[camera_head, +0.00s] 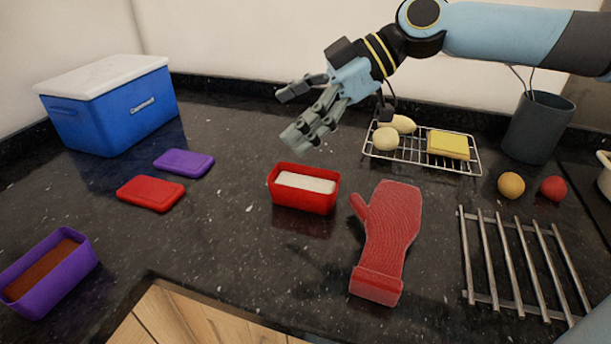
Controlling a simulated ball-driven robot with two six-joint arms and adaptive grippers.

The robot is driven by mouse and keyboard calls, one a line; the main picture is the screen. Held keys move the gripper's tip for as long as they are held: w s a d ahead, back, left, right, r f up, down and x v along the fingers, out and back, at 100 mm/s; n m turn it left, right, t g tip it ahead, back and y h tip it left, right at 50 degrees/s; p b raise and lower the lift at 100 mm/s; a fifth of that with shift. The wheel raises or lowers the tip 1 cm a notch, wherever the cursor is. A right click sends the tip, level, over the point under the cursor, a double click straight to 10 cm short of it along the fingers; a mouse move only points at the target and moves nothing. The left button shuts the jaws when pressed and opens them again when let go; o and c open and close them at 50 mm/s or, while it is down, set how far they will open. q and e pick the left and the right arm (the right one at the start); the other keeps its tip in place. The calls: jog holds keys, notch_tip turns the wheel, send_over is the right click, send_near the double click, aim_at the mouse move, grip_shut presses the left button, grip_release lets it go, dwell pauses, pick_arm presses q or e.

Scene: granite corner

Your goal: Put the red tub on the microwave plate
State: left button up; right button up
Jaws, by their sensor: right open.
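The red tub (304,201) stands upright on the dark granite counter, near the middle of the head view. It is open at the top and holds something white. My right gripper (288,117) is open and empty. It hangs above the counter, behind and above the tub in the picture, apart from it. I see no microwave plate in this view. My left gripper is not in view.
A red oven mitt (391,234) lies right of the tub, near a metal rack (521,262). A wire rack (411,151) holds food behind. Red (151,193) and purple (184,163) lids, a purple tub (70,277) and a blue cooler (113,113) are left.

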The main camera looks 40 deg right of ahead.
jog(key=s+d+f+m+t+h+p, duration=0.1)
jog(key=d+p, duration=0.1)
jog(key=d, duration=0.1)
jog(key=s+d+f+m+t+p, duration=0.1)
jog(key=d+m+p, duration=0.1)
jog(key=d, duration=0.2)
pick_arm(q)
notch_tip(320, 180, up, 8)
jog(key=p, duration=0.2)
pick_arm(e)
jog(key=m+h, duration=0.1)
send_near(312, 174)
notch_tip(312, 174, up, 3)
jog(key=s, duration=0.2)
jog(key=shift+g, duration=0.4)
jog(key=b+x, duration=0.2)
jog(key=b, duration=0.1)
jog(key=b+x, duration=0.3)
jog(key=b, duration=0.1)
jog(key=shift+a+f, duration=0.1)
jog(key=shift+a, duration=0.4)
pick_arm(q)
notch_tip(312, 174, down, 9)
jog(key=b, duration=0.1)
pick_arm(e)
jog(key=shift+w+a+f, duration=0.1)
jog(key=shift+w+a, duration=0.15)
jog(key=shift+w, duration=0.1)
